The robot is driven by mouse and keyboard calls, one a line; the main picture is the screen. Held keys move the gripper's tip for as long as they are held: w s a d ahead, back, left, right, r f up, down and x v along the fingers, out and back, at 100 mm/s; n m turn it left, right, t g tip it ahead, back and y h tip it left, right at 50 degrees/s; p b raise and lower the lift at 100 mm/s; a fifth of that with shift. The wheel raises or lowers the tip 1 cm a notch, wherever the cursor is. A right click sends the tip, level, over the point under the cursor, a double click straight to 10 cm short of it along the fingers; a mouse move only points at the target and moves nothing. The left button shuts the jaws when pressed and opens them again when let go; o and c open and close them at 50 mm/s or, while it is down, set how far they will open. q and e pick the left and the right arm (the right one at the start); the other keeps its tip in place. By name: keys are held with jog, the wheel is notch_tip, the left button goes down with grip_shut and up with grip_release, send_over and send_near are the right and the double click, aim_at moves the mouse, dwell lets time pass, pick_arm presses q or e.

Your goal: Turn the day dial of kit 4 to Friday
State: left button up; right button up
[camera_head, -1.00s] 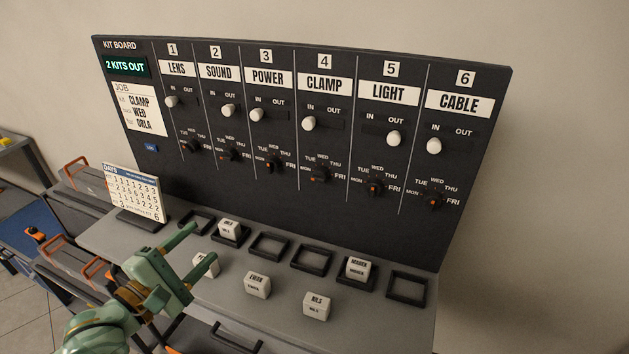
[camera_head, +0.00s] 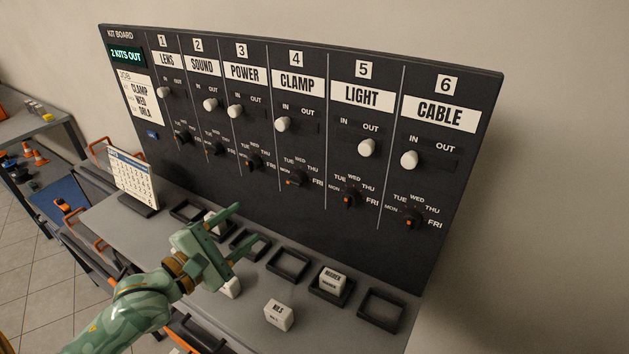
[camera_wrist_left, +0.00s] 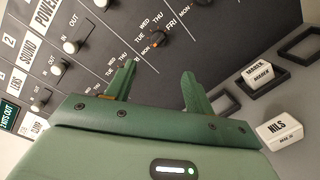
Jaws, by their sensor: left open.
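The dial of kit 4 (camera_head: 298,178) is a small dark knob under the CLAMP label on the black board. Its orange mark is at its lower left, toward MON. In the left wrist view a dial that looks like the same one (camera_wrist_left: 158,39) is beyond my fingers, its orange mark on the lower left. FRI is on the dial's right side. My left gripper (camera_head: 245,226) is green, open and empty, over the desk and below and left of the dial, apart from it. Its fingers also show in the left wrist view (camera_wrist_left: 158,75). My right gripper is in neither view.
White slider knobs, such as the kit 4 one (camera_head: 282,125), stick out above the dials. Black square frames (camera_head: 287,265) line the desk below the board. A NILS block (camera_head: 279,314) and a block in a frame (camera_head: 332,279) stand nearby. A calendar (camera_head: 133,180) is at left.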

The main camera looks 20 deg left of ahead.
pick_arm(q)
send_near(291, 184)
jog(key=x, duration=0.9)
jog(key=shift+w+d, duration=0.15)
jog(key=shift+w, duration=0.2)
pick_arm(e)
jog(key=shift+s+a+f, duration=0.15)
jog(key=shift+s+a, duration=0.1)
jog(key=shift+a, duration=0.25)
pick_arm(q)
jog(key=c, duration=1)
jog(key=shift+o, duration=0.2)
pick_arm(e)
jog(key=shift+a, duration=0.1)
